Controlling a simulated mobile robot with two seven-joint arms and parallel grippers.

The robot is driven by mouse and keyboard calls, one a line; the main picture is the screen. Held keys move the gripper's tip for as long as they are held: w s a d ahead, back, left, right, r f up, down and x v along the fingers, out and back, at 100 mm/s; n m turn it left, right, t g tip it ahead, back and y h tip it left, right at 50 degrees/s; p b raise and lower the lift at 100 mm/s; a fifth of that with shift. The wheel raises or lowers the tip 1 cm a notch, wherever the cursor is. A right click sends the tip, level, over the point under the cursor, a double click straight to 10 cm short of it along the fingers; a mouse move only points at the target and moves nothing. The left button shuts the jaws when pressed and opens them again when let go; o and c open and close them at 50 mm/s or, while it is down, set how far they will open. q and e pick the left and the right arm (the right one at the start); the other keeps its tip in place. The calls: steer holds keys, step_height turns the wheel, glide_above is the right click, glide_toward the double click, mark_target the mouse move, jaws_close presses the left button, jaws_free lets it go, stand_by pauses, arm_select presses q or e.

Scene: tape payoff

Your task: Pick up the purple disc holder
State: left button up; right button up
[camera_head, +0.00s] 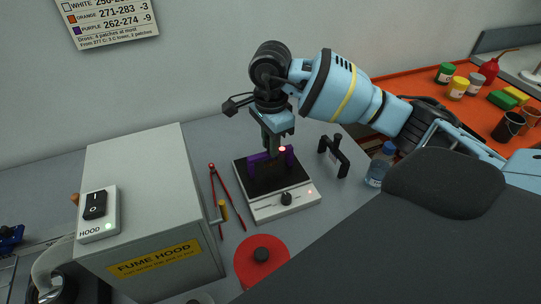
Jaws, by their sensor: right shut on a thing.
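The purple disc holder (258,158) is at the black top of a small white hotplate-like device (282,205). My right gripper (273,150) points down over the device and is shut on the purple holder. Its fingers hide part of the holder, and I cannot tell whether the holder touches the black plate. My left gripper is not in view.
A grey fume hood box (150,190) stands left of the device. Red tongs (214,190), a red disc (262,262) with a black knob, a black stand (334,155) and a water bottle (380,165) surround it. An orange table (420,85) with jars is at right.

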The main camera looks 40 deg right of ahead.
steer(key=shift+r, duration=0.2)
jaws_close()
steer(key=shift+r, duration=0.25)
steer(key=r, duration=0.2)
steer(key=shift+s+r, duration=0.35)
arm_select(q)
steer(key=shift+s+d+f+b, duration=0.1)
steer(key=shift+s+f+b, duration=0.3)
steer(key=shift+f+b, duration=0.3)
arm_select(e)
steer(key=s+a+r, duration=0.1)
steer(key=s, duration=1.4)
steer(key=shift+s+a+r, duration=0.15)
steer(key=shift+a+r, duration=0.05)
steer(key=shift+a, duration=0.05)
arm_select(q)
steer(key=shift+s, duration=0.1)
arm_select(e)
steer(key=shift+s, duration=0.1)
